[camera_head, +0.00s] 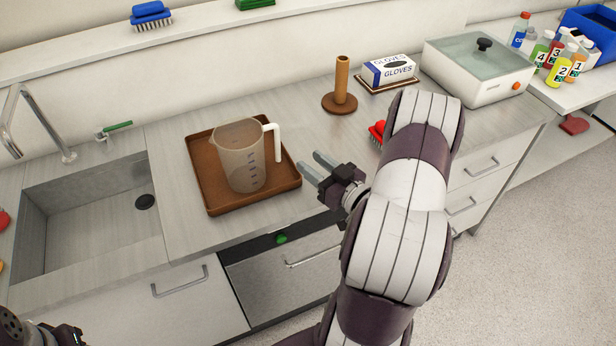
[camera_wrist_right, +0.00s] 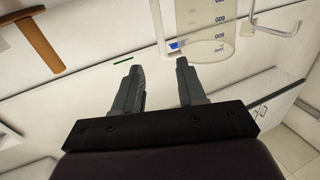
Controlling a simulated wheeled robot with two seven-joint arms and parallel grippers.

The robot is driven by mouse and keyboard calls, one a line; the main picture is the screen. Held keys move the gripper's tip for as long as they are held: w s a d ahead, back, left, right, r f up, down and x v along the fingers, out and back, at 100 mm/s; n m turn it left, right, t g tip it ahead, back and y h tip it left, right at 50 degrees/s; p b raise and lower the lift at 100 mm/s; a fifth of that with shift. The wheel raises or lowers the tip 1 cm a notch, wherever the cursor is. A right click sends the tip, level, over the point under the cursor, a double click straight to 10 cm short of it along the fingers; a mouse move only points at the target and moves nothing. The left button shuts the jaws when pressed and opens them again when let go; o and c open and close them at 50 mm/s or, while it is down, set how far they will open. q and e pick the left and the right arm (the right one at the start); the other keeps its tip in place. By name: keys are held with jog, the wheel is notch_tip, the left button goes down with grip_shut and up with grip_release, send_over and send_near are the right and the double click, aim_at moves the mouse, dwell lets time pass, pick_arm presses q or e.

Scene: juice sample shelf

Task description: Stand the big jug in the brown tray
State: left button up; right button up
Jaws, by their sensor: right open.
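The big jug (camera_head: 240,160) is a clear beaker with a white handle and blue marks. It stands upright in the brown tray (camera_head: 213,206), inside the rim. My right gripper (camera_head: 314,168) is open and empty, just right of the tray and apart from the jug, level with its handle side. In the right wrist view the jug (camera_wrist_right: 207,30) shows at the top, beyond the open fingers (camera_wrist_right: 157,72). My left arm shows only as a dark part at the bottom left corner; its fingers are not visible.
A sink (camera_head: 90,215) lies left of the tray. Behind and right stand a brown peg stand (camera_head: 341,85), a gloves box (camera_head: 389,71) and a white lidded bath (camera_head: 478,70). A red brush (camera_head: 377,132) sits partly behind my right arm. Numbered bottles stand far right.

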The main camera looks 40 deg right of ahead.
jog(key=w+g, duration=0.1)
jog(key=w+a+f+g+h, duration=0.1)
jog(key=w+g, duration=0.1)
jog(key=w+a+f+g, duration=0.1)
jog(key=g, duration=0.1)
jog(key=shift+w+a+f+n, duration=0.1)
jog(key=shift+w+a+n, duration=0.05)
jog(key=shift+w+n, duration=0.25)
jog(key=a+g, duration=0.1)
jog(key=a+g+h, duration=0.1)
jog(key=a+g, duration=0.1)
jog(key=shift+s+f, duration=0.15)
jog(key=shift+f, duration=0.2)
pick_arm(q)
jog(key=shift+w, duration=0.1)
pick_arm(e)
jog(key=s+a+r+m+g, duration=0.1)
jog(key=s+a+g, duration=0.7)
jog(key=s+a, duration=0.5)
jog(key=shift+s+a+r+g, duration=0.3)
jog(key=shift+r+g, duration=0.05)
jog(key=shift+g, duration=0.05)
pick_arm(q)
jog(key=shift+c, duration=0.3)
